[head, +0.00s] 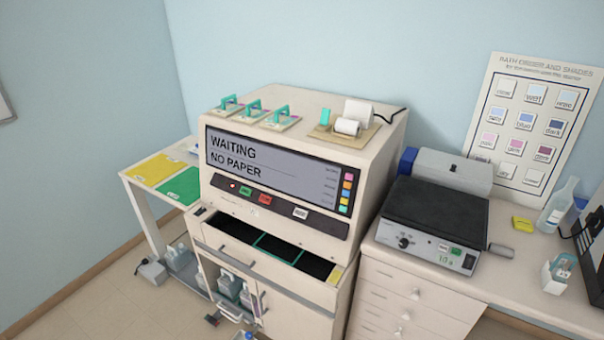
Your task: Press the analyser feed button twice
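The analyser (370,190) is a large cream cabinet in the middle of the head view. Its grey screen (290,172) reads "WAITING" and "NO PAPER". On the dark strip below the screen are a small lit red lamp (232,186), a green button (245,191), a red button (265,199) and, further right, a white button (300,212). The lettering on the buttons is too small to read, so I cannot tell for sure which is the feed button. Neither gripper can be made out in the head view.
A paper roll (348,126) lies on a tan board on the analyser's top, beside several teal-handled pieces. A tray (253,246) sticks out below the buttons. A black-topped device (436,213) stands on the right counter. A side table with yellow and green mats (180,186) stands left.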

